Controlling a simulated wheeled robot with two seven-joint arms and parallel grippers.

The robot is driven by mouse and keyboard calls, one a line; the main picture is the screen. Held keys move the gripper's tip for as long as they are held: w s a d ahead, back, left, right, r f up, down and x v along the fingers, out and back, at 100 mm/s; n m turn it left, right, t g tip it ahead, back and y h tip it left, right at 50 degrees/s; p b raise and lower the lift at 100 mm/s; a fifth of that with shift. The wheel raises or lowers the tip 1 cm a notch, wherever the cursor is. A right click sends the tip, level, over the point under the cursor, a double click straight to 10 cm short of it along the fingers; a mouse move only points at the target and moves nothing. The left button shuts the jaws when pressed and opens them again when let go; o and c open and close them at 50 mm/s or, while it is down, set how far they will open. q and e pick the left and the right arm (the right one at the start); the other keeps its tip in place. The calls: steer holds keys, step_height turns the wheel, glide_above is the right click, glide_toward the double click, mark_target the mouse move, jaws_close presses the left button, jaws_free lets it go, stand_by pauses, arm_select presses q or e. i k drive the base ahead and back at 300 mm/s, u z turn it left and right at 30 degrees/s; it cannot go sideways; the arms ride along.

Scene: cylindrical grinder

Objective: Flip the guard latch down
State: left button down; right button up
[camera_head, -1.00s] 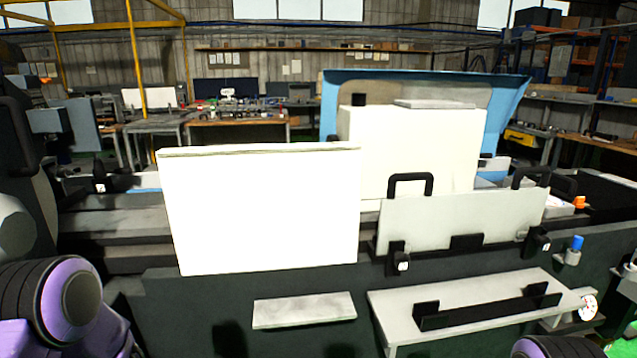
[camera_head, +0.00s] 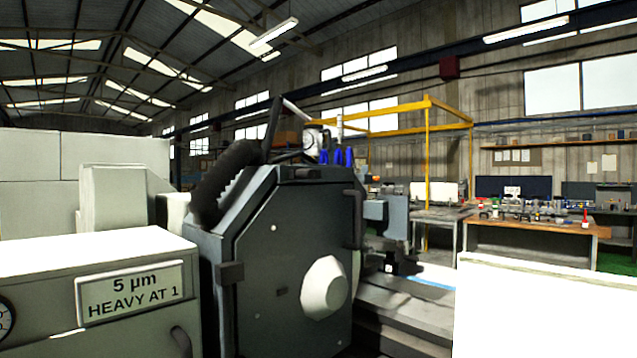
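I cannot make out the guard latch in this view. The dark grey grinder housing (camera_head: 285,255) fills the middle, with a pale faceted boss (camera_head: 325,288) on its face. A small dark block (camera_head: 230,273) sits on its left edge and a dark bar handle (camera_head: 354,218) on its right edge. A plain white panel (camera_head: 550,310) stands at the lower right, cut off by the frame. Neither of my grippers is in view, so I cannot see whether they are open or shut.
A pale cabinet (camera_head: 60,255) at the left carries a sign (camera_head: 130,290) reading "5 µm HEAVY AT 1". A thick black hose (camera_head: 228,180) and several blue handles (camera_head: 337,157) are on top of the housing. Workbenches (camera_head: 535,232) and a yellow frame (camera_head: 427,150) stand behind.

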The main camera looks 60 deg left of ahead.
mark_target(300, 174)
steer(key=u, duration=5.2)
steer(key=k, duration=1)
steer(key=z, duration=1.95)
